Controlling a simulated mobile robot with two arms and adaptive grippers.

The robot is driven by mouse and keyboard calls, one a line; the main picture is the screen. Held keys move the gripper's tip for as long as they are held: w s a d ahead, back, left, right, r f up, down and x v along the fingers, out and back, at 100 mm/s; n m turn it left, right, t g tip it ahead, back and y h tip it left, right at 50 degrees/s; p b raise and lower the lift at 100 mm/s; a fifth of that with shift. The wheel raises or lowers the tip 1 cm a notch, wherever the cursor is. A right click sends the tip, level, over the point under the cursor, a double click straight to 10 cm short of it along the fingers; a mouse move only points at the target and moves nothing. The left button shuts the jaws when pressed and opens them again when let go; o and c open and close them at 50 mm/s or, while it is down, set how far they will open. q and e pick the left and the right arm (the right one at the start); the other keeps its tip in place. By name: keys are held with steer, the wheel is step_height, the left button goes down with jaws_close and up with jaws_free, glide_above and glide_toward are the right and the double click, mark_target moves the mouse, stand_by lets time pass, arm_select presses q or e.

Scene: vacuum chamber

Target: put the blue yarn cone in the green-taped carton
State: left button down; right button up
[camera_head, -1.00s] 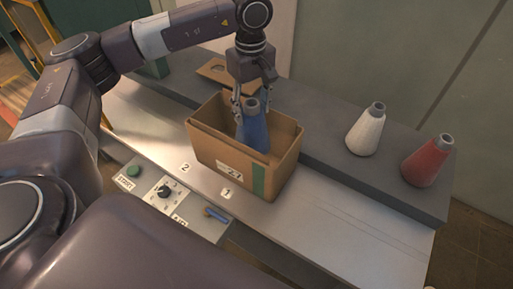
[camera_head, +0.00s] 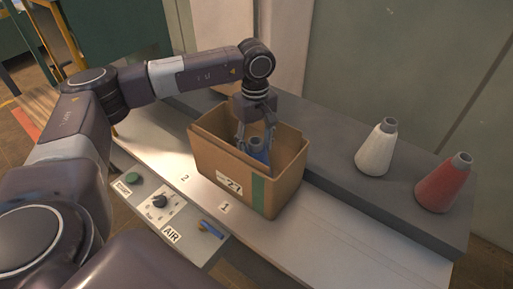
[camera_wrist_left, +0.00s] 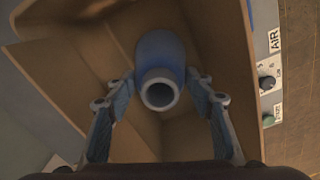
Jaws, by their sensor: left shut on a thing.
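The blue yarn cone (camera_head: 256,150) is down inside the green-taped carton (camera_head: 234,184), with its lower part hidden by the carton's front wall. The carton is open, marked 27, and has a green tape strip on its front. My left gripper (camera_head: 256,138) reaches down into the carton and is shut on the cone near its grey top. In the left wrist view the cone (camera_wrist_left: 160,75) sits between the two fingers (camera_wrist_left: 161,105), with the carton's inner walls (camera_wrist_left: 215,45) around it. I cannot tell if its base touches the carton floor. My right gripper is not in view.
A white cone (camera_head: 376,150) and a red cone (camera_head: 443,184) stand on the grey ledge (camera_head: 335,160) right of the carton. A control panel (camera_head: 165,207) with a green button and a knob lies at the front left. The metal surface right of the carton is clear.

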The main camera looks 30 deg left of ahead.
arm_select(q)
steer(key=shift+a+f, duration=0.1)
steer(key=shift+a, duration=0.05)
steer(key=c, duration=1.2)
jaws_free()
steer(key=shift+s, duration=0.1)
steer(key=shift+c, duration=0.2)
steer(key=shift+o, duration=1.4)
step_height(320, 180, up, 12)
steer(key=p, duration=0.7)
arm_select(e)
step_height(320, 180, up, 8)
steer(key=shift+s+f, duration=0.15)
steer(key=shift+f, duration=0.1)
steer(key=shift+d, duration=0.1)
